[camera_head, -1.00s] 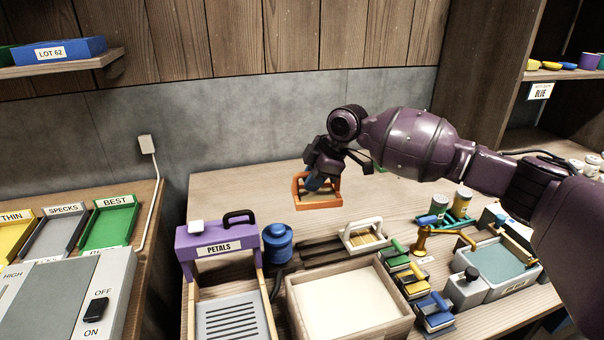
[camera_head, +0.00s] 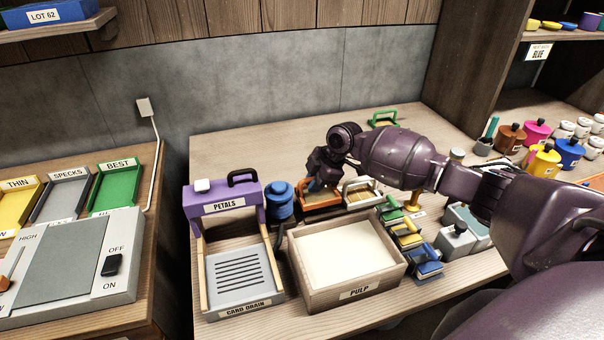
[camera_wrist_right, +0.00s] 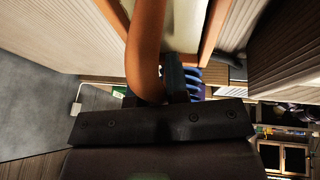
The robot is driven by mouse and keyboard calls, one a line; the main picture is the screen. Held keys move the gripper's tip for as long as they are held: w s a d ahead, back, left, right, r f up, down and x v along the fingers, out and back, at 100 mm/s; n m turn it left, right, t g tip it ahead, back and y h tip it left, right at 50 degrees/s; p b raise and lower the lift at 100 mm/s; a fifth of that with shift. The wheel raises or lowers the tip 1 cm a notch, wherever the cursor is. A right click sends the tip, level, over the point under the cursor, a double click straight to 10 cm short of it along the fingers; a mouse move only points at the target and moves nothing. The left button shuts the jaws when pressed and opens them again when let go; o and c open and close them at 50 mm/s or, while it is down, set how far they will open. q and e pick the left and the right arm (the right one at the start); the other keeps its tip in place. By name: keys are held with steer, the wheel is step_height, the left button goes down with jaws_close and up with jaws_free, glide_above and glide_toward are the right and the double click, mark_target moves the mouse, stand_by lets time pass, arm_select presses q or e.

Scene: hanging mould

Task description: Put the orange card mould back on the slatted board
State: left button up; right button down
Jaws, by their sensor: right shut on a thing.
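The orange card mould (camera_head: 322,206) is a small orange frame with a raised handle. My right gripper (camera_head: 317,184) is shut on that handle; the orange handle (camera_wrist_right: 146,45) rises large between the fingers in the right wrist view. The mould is level, just left of the white-handled mould (camera_head: 362,193) and behind the pulp vat. It is over or on the place of the slatted board, whose dark slats are mostly hidden by the mould and vat. I cannot tell whether the mould touches it. My left gripper is not in view.
The pulp vat (camera_head: 352,290) stands in front. Several coloured stamps (camera_head: 408,236) stand to the right. A green mould (camera_head: 383,118) lies at the back.

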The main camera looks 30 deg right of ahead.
mark_target(313, 195)
steer(key=shift+f+b, duration=0.65)
steer(key=shift+f, duration=0.85)
steer(key=shift+f, duration=0.45)
steer(key=c, duration=1)
jaws_free()
steer(key=shift+c, duration=0.2)
